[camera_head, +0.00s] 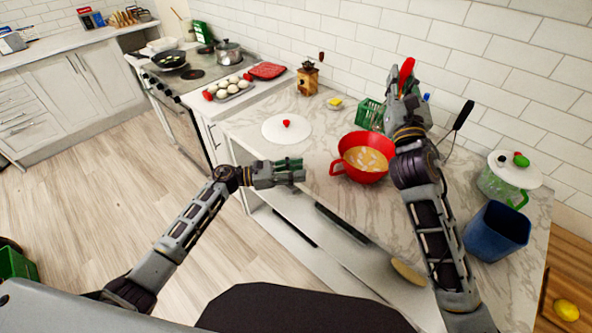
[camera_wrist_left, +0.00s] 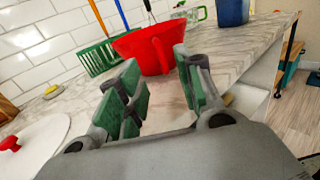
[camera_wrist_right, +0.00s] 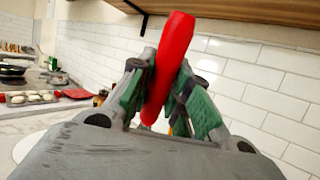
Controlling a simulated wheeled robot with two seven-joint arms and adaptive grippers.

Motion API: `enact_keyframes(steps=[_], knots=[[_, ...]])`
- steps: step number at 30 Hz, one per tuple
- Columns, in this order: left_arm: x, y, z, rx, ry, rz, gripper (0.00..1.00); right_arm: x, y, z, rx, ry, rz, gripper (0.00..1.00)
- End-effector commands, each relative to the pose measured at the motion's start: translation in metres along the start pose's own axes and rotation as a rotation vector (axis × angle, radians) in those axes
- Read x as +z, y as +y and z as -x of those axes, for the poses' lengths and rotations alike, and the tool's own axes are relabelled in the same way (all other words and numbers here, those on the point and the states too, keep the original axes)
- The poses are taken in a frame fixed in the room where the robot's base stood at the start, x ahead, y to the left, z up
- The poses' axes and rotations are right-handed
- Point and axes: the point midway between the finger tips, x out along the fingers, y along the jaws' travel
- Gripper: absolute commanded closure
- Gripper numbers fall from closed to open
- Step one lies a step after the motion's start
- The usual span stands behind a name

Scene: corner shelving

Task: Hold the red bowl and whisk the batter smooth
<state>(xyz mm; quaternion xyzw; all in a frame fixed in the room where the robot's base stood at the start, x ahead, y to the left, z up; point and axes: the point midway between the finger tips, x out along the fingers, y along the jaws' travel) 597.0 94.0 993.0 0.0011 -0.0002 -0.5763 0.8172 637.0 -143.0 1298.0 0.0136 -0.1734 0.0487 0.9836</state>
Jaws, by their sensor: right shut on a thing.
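The red bowl (camera_head: 348,172) stands on the marble counter with pale, streaky batter (camera_head: 366,159) in it. Its loop handle points toward my left gripper (camera_head: 298,171). That gripper is open and empty, short of the handle; in the left wrist view the bowl (camera_wrist_left: 140,55) shows beyond and between the parted fingers (camera_wrist_left: 155,90). The handle top also shows in the head view (camera_head: 406,72). The tool's lower end is hidden.
A green rack (camera_head: 369,113) stands behind the bowl, and a black-handled utensil (camera_head: 463,117) leans right of my right gripper. A white round lid (camera_head: 287,130) lies left of the bowl. A blue container (camera_head: 497,231) and a lidded green-handled pot (camera_head: 497,187) stand at right.

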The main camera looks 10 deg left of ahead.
Motion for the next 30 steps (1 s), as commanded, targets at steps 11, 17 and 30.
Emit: enact_keyframes(steps=[11, 17, 30], knots=[[0.0, 0.0, -0.002, 0.001, -0.001, 0.002, 0.64, 0.0, 0.0, 0.0, 0.0, 0.0, 0.0, 1.0], [0.001, 0.001, -0.014, 0.001, -0.004, 0.003, 0.64, 0.0, 0.0, 0.0, 0.0, 0.0, 0.0, 1.0], [0.001, 0.0, -0.064, 0.0, -0.003, 0.002, 0.64, 0.0, 0.0, 0.0, 0.0, -0.001, 0.0, 1.0]])
